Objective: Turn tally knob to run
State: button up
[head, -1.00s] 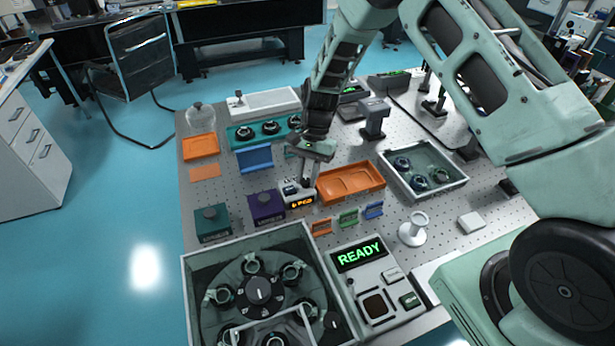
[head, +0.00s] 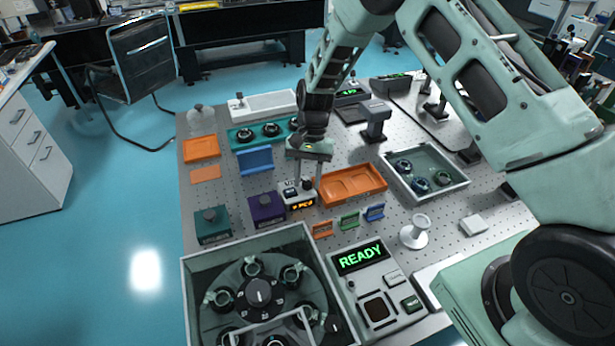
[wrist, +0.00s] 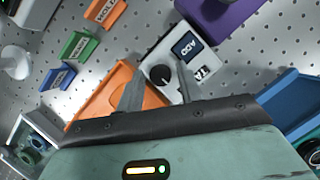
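The tally box (head: 299,203) is a small white unit with an orange-lit display, standing on the perforated table; its display text is too small to read. In the wrist view the white tally box (wrist: 203,55) shows a dark display and a round black knob (wrist: 161,76) with a pale pointer mark. My gripper (head: 307,184) points down over the box. In the wrist view my gripper (wrist: 159,70) is open, its two fingers on either side of the knob, with gaps visible. I cannot tell whether the fingertips are at knob height.
An orange tray (head: 352,184) stands right beside the tally box, and a purple box (head: 265,207) stands left of it. Small orange, green and blue label holders (head: 349,221) are in front. A carousel bin (head: 200,268) and a READY panel (head: 362,257) are nearer me.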

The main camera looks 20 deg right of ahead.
jog(key=shift+o, duration=0.4)
jog(key=shift+r, duration=0.1)
jog(key=b+v, duration=0.3)
jog(key=v, duration=1.4)
jog(key=shift+b, duration=0.35)
jog(key=shift+r, duration=0.15)
